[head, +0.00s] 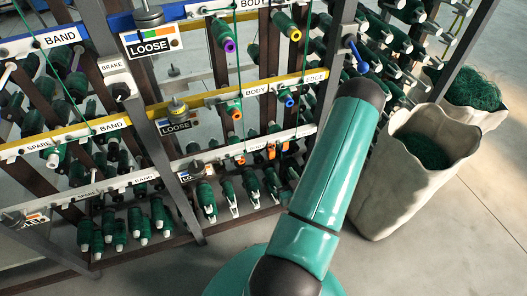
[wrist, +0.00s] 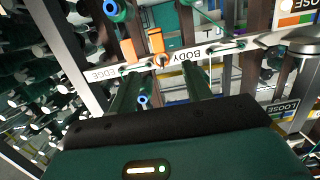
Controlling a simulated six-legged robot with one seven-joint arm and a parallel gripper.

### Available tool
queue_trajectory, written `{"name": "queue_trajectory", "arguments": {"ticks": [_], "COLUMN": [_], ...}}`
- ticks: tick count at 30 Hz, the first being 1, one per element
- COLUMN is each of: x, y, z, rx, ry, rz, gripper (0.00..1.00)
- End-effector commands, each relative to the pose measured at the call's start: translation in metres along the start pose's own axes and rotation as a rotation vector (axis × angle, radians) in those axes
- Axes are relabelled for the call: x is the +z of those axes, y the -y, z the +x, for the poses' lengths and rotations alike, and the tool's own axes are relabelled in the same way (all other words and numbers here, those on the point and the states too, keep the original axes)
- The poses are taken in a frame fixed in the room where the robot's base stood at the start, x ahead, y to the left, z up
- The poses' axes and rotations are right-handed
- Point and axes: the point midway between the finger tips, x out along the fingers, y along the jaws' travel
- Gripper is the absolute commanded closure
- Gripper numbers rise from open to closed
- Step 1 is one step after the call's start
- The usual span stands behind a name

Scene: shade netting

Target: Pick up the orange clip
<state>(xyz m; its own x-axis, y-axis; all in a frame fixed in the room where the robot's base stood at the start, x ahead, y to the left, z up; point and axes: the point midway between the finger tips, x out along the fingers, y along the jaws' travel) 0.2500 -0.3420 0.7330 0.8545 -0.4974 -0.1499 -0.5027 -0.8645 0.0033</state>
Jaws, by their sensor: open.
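Two small orange pieces, one of which looks like the orange clip (head: 271,151), hang at the lowest white rail in the head view. In the wrist view, which is upside down, an orange piece (wrist: 156,40) and another (wrist: 128,50) show beside the white rail labelled BODY and EDGE. I cannot tell for sure which is the clip. My gripper (wrist: 163,78) is open, its two dark green fingers apart and pointing at this rail. The orange pieces lie beyond the fingertips, and nothing is seen held. The head view does not show the gripper clearly.
A rack (head: 170,130) with labelled rails holds many green spools and hanging tools close together. Dark uprights stand between them. A pale sack (head: 385,195) with green netting stands right of my arm, with another (head: 490,115) behind. Grey floor is open at lower right.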

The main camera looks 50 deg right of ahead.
Motion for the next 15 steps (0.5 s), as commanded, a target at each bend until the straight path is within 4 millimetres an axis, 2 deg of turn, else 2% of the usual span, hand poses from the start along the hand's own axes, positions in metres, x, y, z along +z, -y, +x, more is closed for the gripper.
{"name": "queue_trajectory", "arguments": {"ticks": [5, 15], "x": [0.001, 0.001], "y": [-0.004, -0.005], "z": [0.014, 0.074], "rx": [0.009, 0.012], "ry": [-0.005, -0.004], "rz": [0.002, 0.003], "gripper": [0.51, 0.51]}}
